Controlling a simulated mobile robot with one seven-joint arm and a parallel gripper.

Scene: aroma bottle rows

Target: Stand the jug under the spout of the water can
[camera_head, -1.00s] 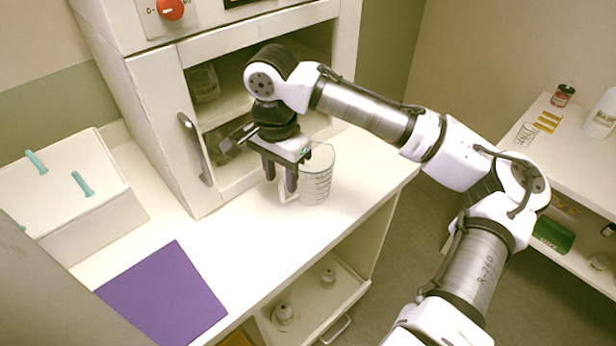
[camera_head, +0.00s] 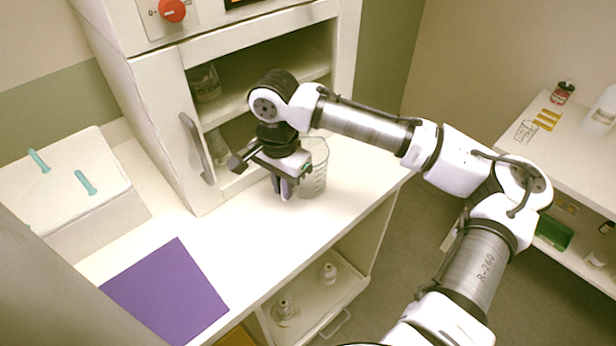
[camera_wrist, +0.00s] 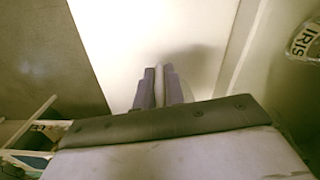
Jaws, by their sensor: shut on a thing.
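The jug (camera_head: 316,172) is a clear measuring jug with dark markings. It is upright at the counter's right part, in front of the open cabinet. My gripper (camera_head: 284,192) is at the jug's left side, where the handle is, fingers pointing down. In the wrist view my gripper (camera_wrist: 159,90) is closed around a thin pale strip, which looks like the jug's handle (camera_wrist: 159,80). I cannot tell whether the jug's base touches the counter. I make out no water can with a spout.
The open cabinet (camera_head: 165,125) stands behind the counter (camera_head: 240,225), a glass jar (camera_head: 206,84) inside. A purple mat (camera_head: 165,292) and a white box (camera_head: 75,195) lie left. A second table (camera_head: 570,125) at right holds a red-labelled can (camera_head: 562,93) and a white bottle (camera_head: 604,112).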

